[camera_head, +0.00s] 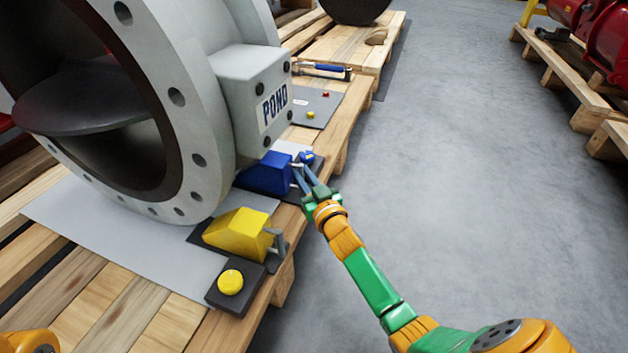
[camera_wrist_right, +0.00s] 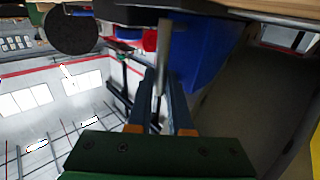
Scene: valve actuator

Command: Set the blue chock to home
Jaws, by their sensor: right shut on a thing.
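The blue chock (camera_head: 265,174) sits on the pallet beside the round valve body (camera_head: 190,90), below the grey box marked POND. My right gripper (camera_head: 299,166) reaches it from the right and is shut on its grey handle. In the right wrist view the grey handle (camera_wrist_right: 164,42) stands between the two fingers (camera_wrist_right: 162,84), with the blue chock (camera_wrist_right: 210,45) just to the right. A blue button (camera_head: 307,155) is partly hidden behind the fingers. My left gripper is out of view.
A yellow chock (camera_head: 238,232) with a grey handle and a yellow button (camera_head: 230,282) are nearer on the same pallet. Farther along are a grey plate (camera_head: 312,107) with small red and yellow buttons and a blue-handled tool (camera_head: 322,70). The floor (camera_head: 460,170) at right is clear.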

